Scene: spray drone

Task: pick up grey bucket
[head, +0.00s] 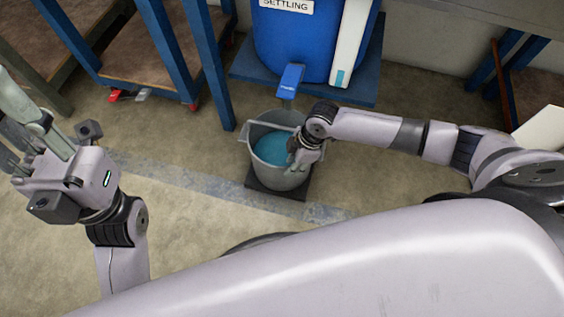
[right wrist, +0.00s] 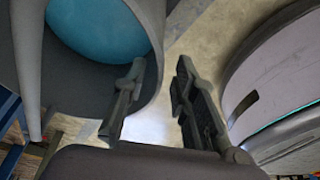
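The grey bucket (head: 273,178) stands upright below the blue tap (head: 290,80), with blue liquid (head: 270,149) inside and a handle bar across its top. My right gripper (head: 297,168) reaches down at the bucket's right rim. In the right wrist view its two fingers (right wrist: 155,98) are apart, one over the bucket's inside (right wrist: 75,85) and the other beyond its wall. I cannot tell whether either touches the bucket. My left gripper (head: 12,125) is up at the left, away from the bucket, with its fingers spread and nothing seen between them.
The bucket rests on a dark square base (head: 275,193) on the floor. A large blue settling tank (head: 300,40) stands behind it on a blue stand (head: 368,90). A blue-framed cart (head: 150,75) is at the left. Floor (head: 190,160) is clear left of the bucket.

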